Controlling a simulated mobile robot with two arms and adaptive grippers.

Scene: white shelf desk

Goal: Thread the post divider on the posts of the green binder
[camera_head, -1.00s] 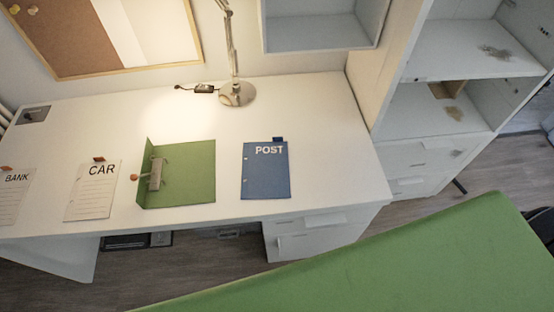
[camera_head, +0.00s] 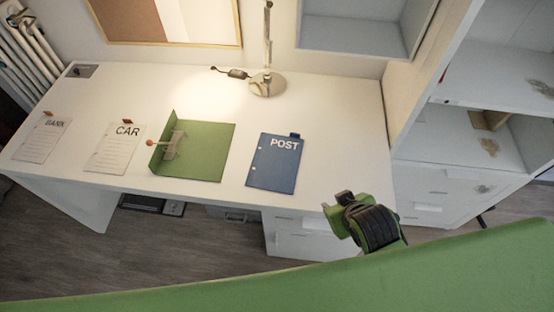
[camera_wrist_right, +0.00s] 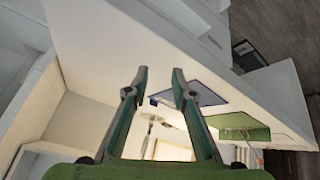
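The blue POST divider (camera_head: 274,165) lies flat on the white desk, with two punched holes at its left edge and a dark tab on top. It also shows in the right wrist view (camera_wrist_right: 205,96). The green binder (camera_head: 208,150) lies open to its left, apart from it. A metal post mechanism with a reddish knob (camera_head: 150,142) sits at the binder's left side. The binder also shows in the right wrist view (camera_wrist_right: 236,121). My right gripper (camera_head: 335,202) is near the desk's front right edge, right of the divider. Its fingers (camera_wrist_right: 159,78) are apart and empty. My left gripper is out of view.
The CAR divider (camera_head: 117,156) and the BANK divider (camera_head: 45,143) lie left of the binder. A lamp (camera_head: 267,86) and its dark cable switch (camera_head: 237,73) stand behind. A tall white shelf (camera_head: 440,140) bounds the right. The desk right of the POST divider is clear.

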